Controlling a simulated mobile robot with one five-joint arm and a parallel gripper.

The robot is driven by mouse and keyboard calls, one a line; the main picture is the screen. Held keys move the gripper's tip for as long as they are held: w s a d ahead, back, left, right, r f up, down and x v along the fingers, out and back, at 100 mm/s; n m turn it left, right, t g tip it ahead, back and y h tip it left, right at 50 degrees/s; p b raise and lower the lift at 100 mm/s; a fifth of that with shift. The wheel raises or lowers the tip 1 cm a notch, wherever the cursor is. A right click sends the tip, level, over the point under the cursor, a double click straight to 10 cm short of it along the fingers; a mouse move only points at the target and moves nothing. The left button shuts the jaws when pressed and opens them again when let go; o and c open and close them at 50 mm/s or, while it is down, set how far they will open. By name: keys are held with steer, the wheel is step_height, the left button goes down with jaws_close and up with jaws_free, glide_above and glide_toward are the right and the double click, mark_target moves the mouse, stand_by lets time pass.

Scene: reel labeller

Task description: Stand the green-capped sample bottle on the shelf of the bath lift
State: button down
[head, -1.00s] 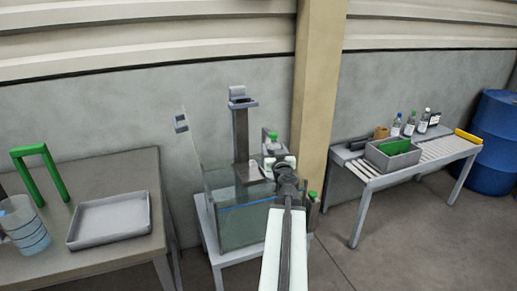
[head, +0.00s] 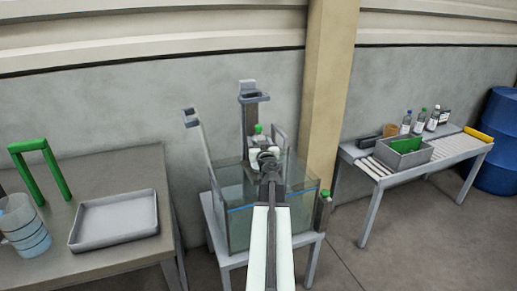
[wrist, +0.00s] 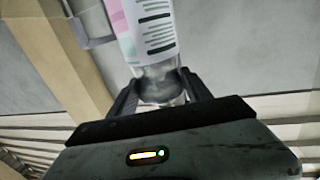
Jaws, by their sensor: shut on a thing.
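The green-capped sample bottle (head: 258,129) is in my gripper (head: 265,153), with its green cap showing just above the jaws in the head view. The bath lift's grey column (head: 250,108) rises behind the bottle, from the back of the water-filled glass tank (head: 240,220). The lift shelf cannot be made out; my arm covers that area. I cannot tell whether the bottle touches anything.
A grey bracket (head: 192,118) rises at the tank's left, and a small green-topped post (head: 325,195) stands at its right corner. The left table holds a tray (head: 115,220), a beaker (head: 25,228) and a green frame (head: 40,165). The right bench (head: 455,152) holds a crate and several bottles.

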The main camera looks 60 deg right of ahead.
steer(key=shift+s+d+f+b, duration=0.15)
steer(key=shift+s+f, duration=0.2)
steer(key=shift+f, duration=0.15)
steer(key=shift+s+d+f+b, duration=0.15)
steer(key=shift+s+f, duration=0.15)
steer(key=shift+f, duration=0.15)
steer(key=shift+r, duration=0.15)
steer(key=shift+s, duration=0.1)
steer(key=shift+c, duration=2.2)
jaws_free()
